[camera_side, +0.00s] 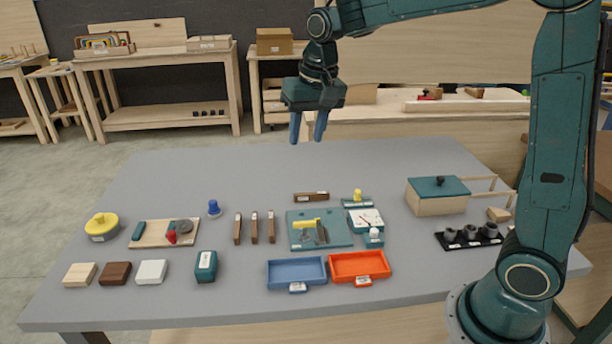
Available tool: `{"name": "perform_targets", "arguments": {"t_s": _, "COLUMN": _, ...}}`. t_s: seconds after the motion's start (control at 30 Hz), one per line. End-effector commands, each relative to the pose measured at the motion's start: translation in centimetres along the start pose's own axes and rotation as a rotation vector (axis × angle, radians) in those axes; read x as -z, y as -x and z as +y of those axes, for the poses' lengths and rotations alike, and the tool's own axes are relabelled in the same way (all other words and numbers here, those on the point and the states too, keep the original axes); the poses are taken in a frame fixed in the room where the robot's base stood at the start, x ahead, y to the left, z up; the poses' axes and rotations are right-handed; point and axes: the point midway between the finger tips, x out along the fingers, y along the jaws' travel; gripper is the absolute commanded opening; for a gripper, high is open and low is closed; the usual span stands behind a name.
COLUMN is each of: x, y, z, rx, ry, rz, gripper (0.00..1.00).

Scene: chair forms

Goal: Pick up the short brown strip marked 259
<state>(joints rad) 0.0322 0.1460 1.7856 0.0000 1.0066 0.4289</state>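Several brown strips lie on the grey table (170,175), each with a small pale label too small to read, so I cannot tell which is 259. Three lie side by side, end toward the camera: a left one (237,230), a middle one (254,230) and a right one (271,230). Another brown strip (308,198) lies crosswise behind the teal board. My gripper (307,141) hangs above the back part of the table, fingers pointing down. It is open, with nothing between its blue fingers, well above and apart from the strips.
A teal board (298,241) with tools is right of the three strips. Blue (290,270) and orange (366,278) trays stand in front. A wooden box with a teal lid (437,203) stands at right. The table's back area is clear.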

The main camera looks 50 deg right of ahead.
Motion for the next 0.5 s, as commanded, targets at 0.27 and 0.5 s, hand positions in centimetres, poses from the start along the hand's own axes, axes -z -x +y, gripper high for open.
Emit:
{"name": "perform_targets", "arguments": {"t_s": 0.27, "x": 4.5, "y": -5.3, "z": -1.6, "rx": -0.034, "ry": -0.107, "rz": -0.063, "gripper": 0.38}}
{"name": "perform_targets", "arguments": {"t_s": 0.5, "x": 7.5, "y": -10.7, "z": -2.6, "rx": -0.067, "ry": -0.200, "rz": -0.112, "gripper": 0.38}}
